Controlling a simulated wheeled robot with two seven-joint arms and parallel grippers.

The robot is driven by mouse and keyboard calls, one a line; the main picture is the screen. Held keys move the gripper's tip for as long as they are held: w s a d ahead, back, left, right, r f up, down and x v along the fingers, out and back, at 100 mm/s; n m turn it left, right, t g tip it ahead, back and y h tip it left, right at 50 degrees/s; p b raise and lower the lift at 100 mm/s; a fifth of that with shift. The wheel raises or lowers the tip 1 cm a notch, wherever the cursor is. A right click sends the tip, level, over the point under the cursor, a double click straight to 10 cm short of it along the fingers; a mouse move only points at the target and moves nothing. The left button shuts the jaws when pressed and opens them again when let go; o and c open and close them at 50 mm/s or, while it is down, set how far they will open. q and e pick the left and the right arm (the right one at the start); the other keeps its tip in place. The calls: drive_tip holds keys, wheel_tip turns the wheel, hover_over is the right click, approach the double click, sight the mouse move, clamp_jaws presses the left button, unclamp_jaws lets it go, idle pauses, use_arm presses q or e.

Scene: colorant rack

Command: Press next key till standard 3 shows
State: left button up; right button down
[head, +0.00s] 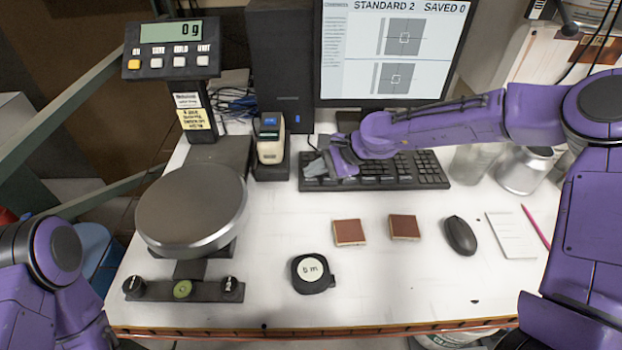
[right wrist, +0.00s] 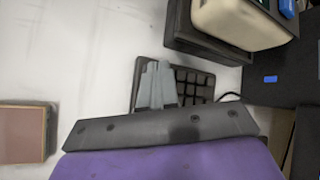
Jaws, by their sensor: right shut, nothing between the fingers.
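The monitor (head: 345,80) at the back reads "STANDARD 2" and "SAVED 0" above two grey pictures with square outlines. The black keyboard (head: 432,172) lies on the table below it, and its end also shows in the right wrist view (right wrist: 200,82). My right gripper (head: 318,166) is shut and empty over the left end of the keyboard. In the right wrist view its grey fingers (right wrist: 156,84) lie together over that end and hide some keys. I cannot tell whether the fingertips touch a key. My left gripper is out of view; only part of my left arm shows.
A scale with a round pan (head: 190,208) reads 0 g at left. A handheld device (head: 270,145) stands in a dark holder left of the keyboard. Two brown tiles (head: 349,232), a tape measure (head: 312,272), a mouse (head: 460,236) and a notepad (head: 510,235) lie in front.

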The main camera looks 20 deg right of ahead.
sight(315, 181)
drive_tip(key=shift+f, duration=0.25)
drive_tip(key=shift+f, duration=0.35)
idle(0.7)
drive_tip(key=shift+r+p, duration=0.8)
drive_tip(key=shift+p, duration=0.2)
wheel_tip(315, 181, up, 5)
drive_tip(key=p, duration=0.5)
drive_tip(key=shift+p, duration=0.35)
